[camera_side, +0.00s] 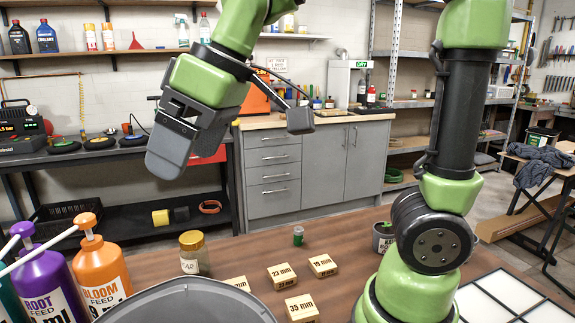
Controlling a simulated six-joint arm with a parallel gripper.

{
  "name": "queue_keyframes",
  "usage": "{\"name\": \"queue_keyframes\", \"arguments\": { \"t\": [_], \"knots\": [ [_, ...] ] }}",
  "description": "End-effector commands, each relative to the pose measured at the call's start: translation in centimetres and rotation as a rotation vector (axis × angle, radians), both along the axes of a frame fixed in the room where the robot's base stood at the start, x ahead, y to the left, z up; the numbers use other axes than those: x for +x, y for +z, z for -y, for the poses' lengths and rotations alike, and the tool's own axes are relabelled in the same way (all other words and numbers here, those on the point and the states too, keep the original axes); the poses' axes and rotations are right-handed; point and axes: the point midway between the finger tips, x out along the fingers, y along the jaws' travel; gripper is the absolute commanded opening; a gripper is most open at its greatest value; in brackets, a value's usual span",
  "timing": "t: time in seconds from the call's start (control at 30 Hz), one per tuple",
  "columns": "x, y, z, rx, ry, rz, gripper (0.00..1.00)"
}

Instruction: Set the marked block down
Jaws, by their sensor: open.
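Several small wooden blocks with printed sizes lie on the brown table. One reads "35 mm" (302,308), one "23 mm" (282,275) and one "19 mm" (323,265). Another block (238,283) is partly hidden behind a grey round rim, its label mostly covered. Which of them is the marked block, I cannot tell. My gripper (172,152) is high at the upper left, well above the table and apart from the blocks. Its grey jaws are open, seen from the side, and I see nothing held in them.
Purple (48,285) and orange (100,265) pump bottles stand at the left. A gold-lidded jar (193,255), a small green-topped item (298,236) and a dark can (383,237) stand behind the blocks. A large grey rim (190,302) fills the front. A white panelled tray (500,297) lies right.

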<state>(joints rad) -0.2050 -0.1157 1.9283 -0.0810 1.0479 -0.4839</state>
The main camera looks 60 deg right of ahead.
Motion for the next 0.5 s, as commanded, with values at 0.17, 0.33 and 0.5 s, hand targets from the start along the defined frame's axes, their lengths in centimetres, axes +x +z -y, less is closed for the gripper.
{"name": "queue_keyframes", "arguments": {
  "t": [0.17, 0.33, 0.5],
  "knots": [
    [-6.3, -0.1, 3.5, 0.128, -0.321, 0.047, 0.89],
    [-10.0, -1.6, 4.9, 0.224, -0.527, 0.075, 0.89],
    [-11.3, -2.4, 5.3, 0.264, -0.608, 0.085, 0.89]
  ]
}}
